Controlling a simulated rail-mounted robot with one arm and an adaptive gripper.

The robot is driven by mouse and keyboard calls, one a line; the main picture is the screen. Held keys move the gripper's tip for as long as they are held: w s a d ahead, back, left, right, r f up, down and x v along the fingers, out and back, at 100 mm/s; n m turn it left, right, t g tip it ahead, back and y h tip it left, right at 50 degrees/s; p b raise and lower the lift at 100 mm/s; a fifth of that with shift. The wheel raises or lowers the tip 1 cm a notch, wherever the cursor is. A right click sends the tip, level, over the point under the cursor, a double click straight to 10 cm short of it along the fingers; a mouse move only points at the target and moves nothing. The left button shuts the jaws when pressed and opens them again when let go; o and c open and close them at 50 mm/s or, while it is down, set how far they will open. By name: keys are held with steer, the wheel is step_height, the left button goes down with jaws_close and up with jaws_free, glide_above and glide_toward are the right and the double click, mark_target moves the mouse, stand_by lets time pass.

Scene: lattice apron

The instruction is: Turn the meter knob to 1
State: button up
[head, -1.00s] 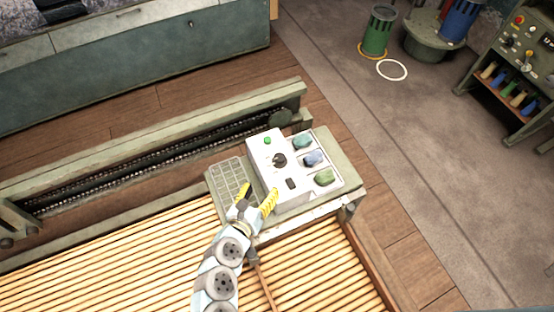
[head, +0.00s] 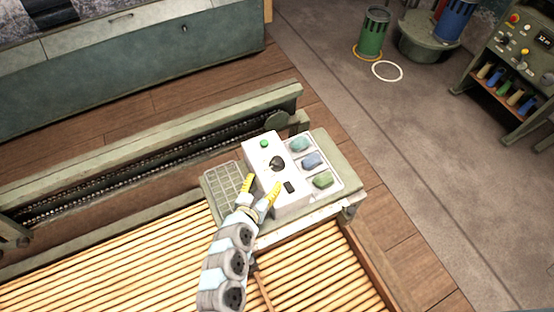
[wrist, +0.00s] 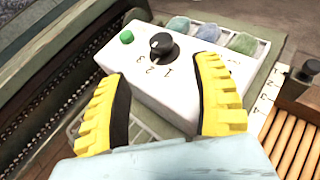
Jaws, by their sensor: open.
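The meter knob (wrist: 161,45) is a black round dial on the top face of a white box (wrist: 150,88); it also shows in the head view (head: 277,162). Numbers including 1, 2 and 3 are printed around it. I cannot tell for sure which number its pointer faces. My gripper (wrist: 162,92) has yellow ribbed fingers and is open and empty. In the wrist view its fingertips stand apart on either side of the box's front part, with the knob beyond and between them. The head view shows the fingers (head: 262,184) just short of the knob, apart from it.
A green button (wrist: 127,37) and a dark rectangular switch (head: 291,187) are on the box. A tray with blue and green lumps (head: 313,161) sits to its right, a wire grid (head: 226,180) to its left. Slatted wood (head: 110,270) lies in front.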

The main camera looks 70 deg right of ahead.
mark_target(277, 161)
steer(key=x, duration=1.2)
steer(key=shift+d+b, duration=0.25)
steer(key=shift+b, duration=0.15)
steer(key=c, duration=1.1)
steer(key=shift+c, duration=0.2)
